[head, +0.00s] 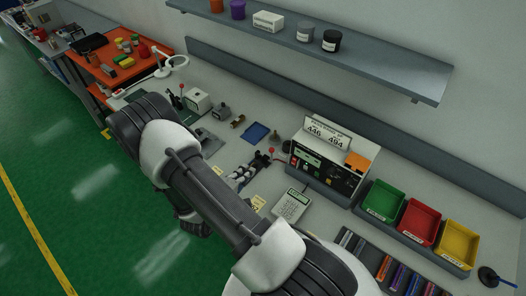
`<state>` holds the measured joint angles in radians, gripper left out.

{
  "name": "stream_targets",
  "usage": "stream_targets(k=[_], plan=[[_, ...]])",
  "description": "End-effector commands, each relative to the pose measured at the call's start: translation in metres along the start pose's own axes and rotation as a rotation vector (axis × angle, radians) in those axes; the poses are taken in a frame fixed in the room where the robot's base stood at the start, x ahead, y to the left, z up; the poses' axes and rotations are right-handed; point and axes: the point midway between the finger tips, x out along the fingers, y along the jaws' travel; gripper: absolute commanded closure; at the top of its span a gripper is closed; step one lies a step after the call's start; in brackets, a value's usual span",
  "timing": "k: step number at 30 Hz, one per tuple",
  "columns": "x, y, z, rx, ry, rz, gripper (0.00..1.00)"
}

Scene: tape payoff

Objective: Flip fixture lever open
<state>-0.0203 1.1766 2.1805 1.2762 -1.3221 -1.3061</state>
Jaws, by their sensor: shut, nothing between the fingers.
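A small dark fixture (258,162) with pale cylindrical parts sits on the grey bench, left of the panel box. A lever with a red ball knob (271,150) stands up at its right end. A second lever with a red knob (182,86) stands on a dark device farther left, beside a white box. I cannot tell from this view which is the fixture lever. My arm crosses the middle of the head view and hides part of the bench. My gripper is not visible; only dark wrist parts show below the arm.
The panel box (323,164) stands right of the fixture. Green (382,201), red (419,222) and yellow (456,241) bins stand farther right. A calculator (291,205) and a blue tray (256,132) lie nearby. A grey shelf (370,72) overhangs the back. Green floor is open at left.

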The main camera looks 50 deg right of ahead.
Motion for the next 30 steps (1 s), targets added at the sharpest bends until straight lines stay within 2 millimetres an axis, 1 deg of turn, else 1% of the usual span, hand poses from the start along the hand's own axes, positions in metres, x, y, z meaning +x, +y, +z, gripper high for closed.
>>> stream_targets(k=[5, 12, 18, 21, 24, 30], plan=[[0.029, -0.001, 0.002, 0.004, -0.006, -0.001, 1.0], [0.081, -0.001, 0.002, 0.006, -0.005, -0.002, 1.0], [0.116, 0.0, 0.001, 0.005, -0.002, -0.002, 1.0], [0.126, -0.001, 0.0, 0.004, -0.001, -0.003, 1.0], [0.132, -0.001, 0.0, 0.004, 0.0, -0.004, 1.0], [0.134, -0.001, 0.0, 0.003, 0.001, -0.004, 1.0]])
